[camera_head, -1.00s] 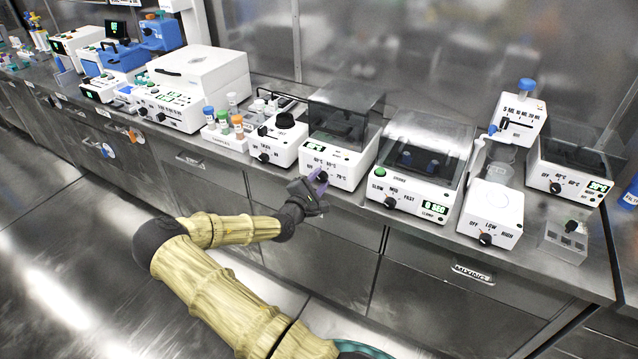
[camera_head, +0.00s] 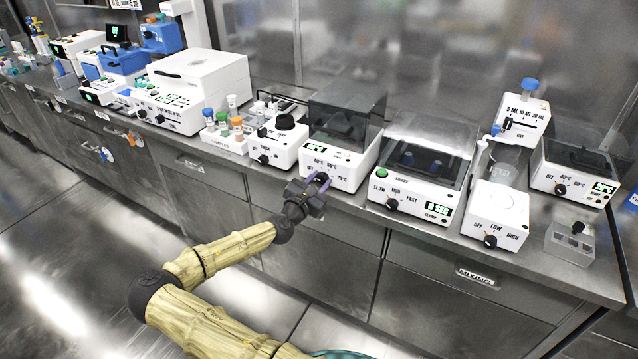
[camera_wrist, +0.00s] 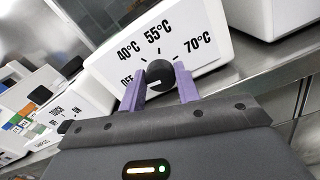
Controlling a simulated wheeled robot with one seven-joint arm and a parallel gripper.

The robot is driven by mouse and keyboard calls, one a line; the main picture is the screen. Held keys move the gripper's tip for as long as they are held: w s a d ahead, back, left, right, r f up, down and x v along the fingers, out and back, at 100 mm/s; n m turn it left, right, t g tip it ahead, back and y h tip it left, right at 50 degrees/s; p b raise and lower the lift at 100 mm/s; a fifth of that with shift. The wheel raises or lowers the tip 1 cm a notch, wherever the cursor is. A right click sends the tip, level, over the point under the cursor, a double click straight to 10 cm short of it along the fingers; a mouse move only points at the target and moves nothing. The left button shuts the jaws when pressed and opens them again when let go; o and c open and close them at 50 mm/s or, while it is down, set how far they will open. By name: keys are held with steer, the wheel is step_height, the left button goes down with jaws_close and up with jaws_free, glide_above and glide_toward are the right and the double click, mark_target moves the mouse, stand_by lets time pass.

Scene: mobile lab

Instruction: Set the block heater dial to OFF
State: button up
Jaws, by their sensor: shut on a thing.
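The block heater (camera_head: 340,172) is a white box with a dark clear lid on the bench, marked OFF, 40°C, 55°C and 70°C on its front. In the wrist view its front panel (camera_wrist: 205,62) fills the upper middle. Its dark round dial (camera_wrist: 160,74) sits between the two purple fingers of my gripper (camera_wrist: 159,90), which is shut on it. A small pale mark shows at the dial's lower left, on the side of the OFF label (camera_wrist: 127,80). In the head view my gripper (camera_head: 318,182) is at the heater's front and partly hides the dial.
A white device (camera_head: 277,146) stands to the left, and a lidded shaker (camera_head: 412,195) marked SLOW, MED, FAST stands close on the right. A white hotplate (camera_head: 497,215) is further right. The steel bench edge and drawers (camera_head: 320,240) lie below my gripper.

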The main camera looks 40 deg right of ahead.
steer(key=shift+f, duration=0.1)
steer(key=o, duration=1)
steer(key=shift+a, duration=0.15)
steer(key=b+v, duration=0.1)
steer(key=v, duration=1.6)
steer(key=shift+s+a, duration=0.1)
